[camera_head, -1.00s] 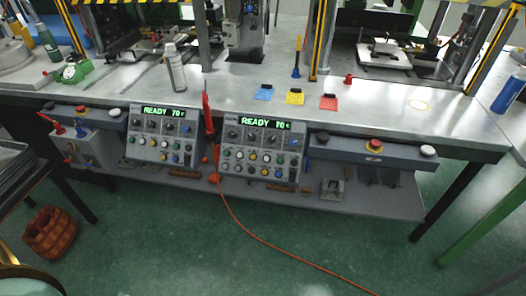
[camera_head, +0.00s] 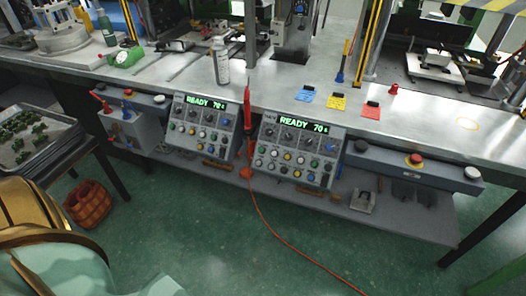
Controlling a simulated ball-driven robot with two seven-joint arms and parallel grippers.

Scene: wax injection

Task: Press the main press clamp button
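Two grey control panels hang at the bench's front edge. The left control panel (camera_head: 200,123) and the right control panel (camera_head: 292,150) each have a lit green display reading READY 70 and rows of knobs and coloured buttons. The button labels are too small to read, so I cannot tell which one is the main press clamp button. A red mushroom button (camera_head: 414,160) and a white button (camera_head: 472,173) sit on the bar right of the panels. Another red button and white button (camera_head: 159,99) sit on the left bar. Neither of my grippers shows.
The metal bench (camera_head: 300,75) carries a spray can (camera_head: 221,62) and blue, yellow and red tags. A red tool (camera_head: 247,105) hangs between the panels, its orange cable trailing over the floor. A woven basket (camera_head: 87,203) and a parts tray (camera_head: 35,135) are at left.

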